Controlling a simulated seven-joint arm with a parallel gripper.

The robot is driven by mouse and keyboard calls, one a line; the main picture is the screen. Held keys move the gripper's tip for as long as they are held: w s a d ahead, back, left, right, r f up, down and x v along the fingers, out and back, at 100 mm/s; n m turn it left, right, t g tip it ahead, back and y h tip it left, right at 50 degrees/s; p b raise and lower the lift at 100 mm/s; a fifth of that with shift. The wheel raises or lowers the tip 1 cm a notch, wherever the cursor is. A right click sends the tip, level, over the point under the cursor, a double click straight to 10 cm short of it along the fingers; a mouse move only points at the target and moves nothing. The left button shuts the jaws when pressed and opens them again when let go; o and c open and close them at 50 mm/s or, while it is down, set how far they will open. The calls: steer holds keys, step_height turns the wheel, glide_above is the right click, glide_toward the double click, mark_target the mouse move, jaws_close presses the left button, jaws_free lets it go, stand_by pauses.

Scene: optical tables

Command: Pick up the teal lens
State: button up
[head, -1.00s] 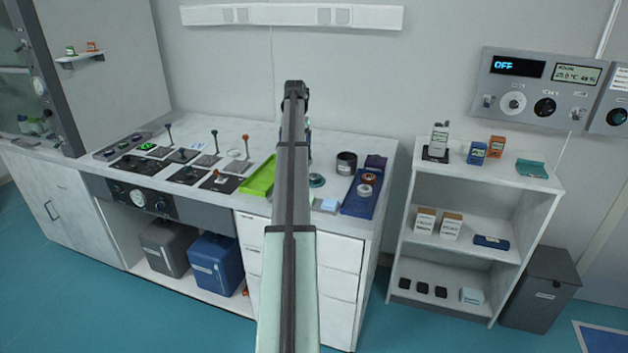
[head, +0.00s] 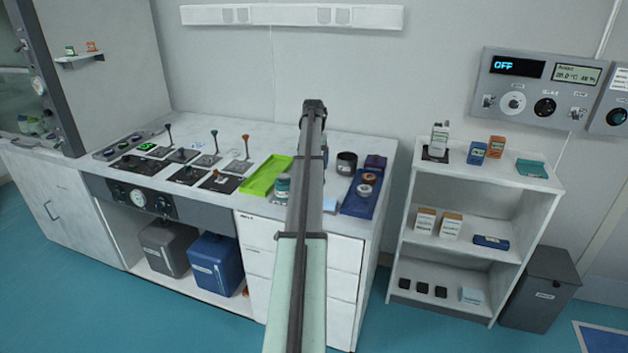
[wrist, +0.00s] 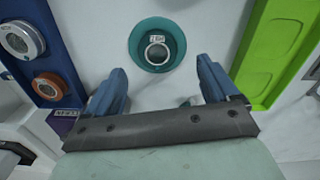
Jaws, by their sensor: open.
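In the wrist view the lens shows just above the gap between the fingertips, apart from both. I cannot tell the height between them.
The green tray (head: 262,178) lies left of my arm. The dark blue tray (head: 352,206), holding a grey-rimmed lens (wrist: 22,38) and an orange one (wrist: 48,87), lies right. A black cup (head: 347,163) and a purple box (head: 376,162) stand behind. Posts and panels fill the counter's left.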

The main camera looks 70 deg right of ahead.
steer(key=shift+s+f, duration=0.15)
steer(key=shift+f, duration=2.5)
steer(key=shift+c, duration=0.5)
steer(key=c, duration=1.1)
step_height(320, 180, up, 9)
steer(key=shift+r, duration=0.1)
steer(key=shift+c, duration=0.3)
steer(key=w+a, duration=0.5)
steer(key=w, duration=0.4)
steer(key=w+a+r, duration=0.1)
steer(key=w+a, duration=0.4)
steer(key=w, duration=0.4)
steer(key=shift+a, duration=0.35)
